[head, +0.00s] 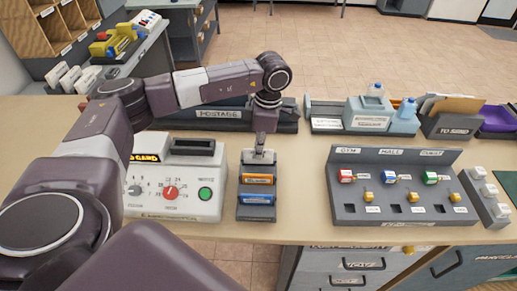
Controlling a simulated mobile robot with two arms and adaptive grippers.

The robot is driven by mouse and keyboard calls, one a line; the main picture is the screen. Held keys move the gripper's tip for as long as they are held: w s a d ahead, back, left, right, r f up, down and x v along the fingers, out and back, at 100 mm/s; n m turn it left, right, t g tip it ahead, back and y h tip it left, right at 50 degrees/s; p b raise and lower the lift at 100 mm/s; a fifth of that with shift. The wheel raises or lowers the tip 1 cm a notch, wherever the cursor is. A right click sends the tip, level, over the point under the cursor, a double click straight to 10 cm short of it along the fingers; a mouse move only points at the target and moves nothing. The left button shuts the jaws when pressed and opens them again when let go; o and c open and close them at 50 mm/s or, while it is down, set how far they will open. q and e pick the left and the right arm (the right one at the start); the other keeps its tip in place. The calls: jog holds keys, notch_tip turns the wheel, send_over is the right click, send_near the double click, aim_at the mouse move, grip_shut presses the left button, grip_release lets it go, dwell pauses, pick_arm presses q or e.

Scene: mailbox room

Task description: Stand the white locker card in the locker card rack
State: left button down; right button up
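The card rack (257,211) is a small dark grey stand on the counter, left of the middle. An orange card (258,180) and a blue card (256,198) stand in its front slots. My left gripper (260,153) points down at the back of the rack, behind the orange card. A small pale patch shows at its fingertips; I cannot tell whether this is the white locker card or the fingers themselves. The gripper is too small to tell whether it is open or shut. My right gripper is out of view.
A white machine (176,203) with dials and a green button stands just left of the rack. A grey panel (400,215) with coloured blocks and yellow knobs stands to the right. A dark "POSTAGE" holder (218,113) is behind. Bare counter shows between rack and panel.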

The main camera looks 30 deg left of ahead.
pick_arm(q)
jog(key=shift+f+b, duration=0.9)
jog(key=shift+f, duration=0.3)
jog(key=c, duration=2.1)
grip_release()
jog(key=shift+r, duration=0.15)
jog(key=shift+r+p, duration=2.1)
jog(key=shift+r, duration=1.35)
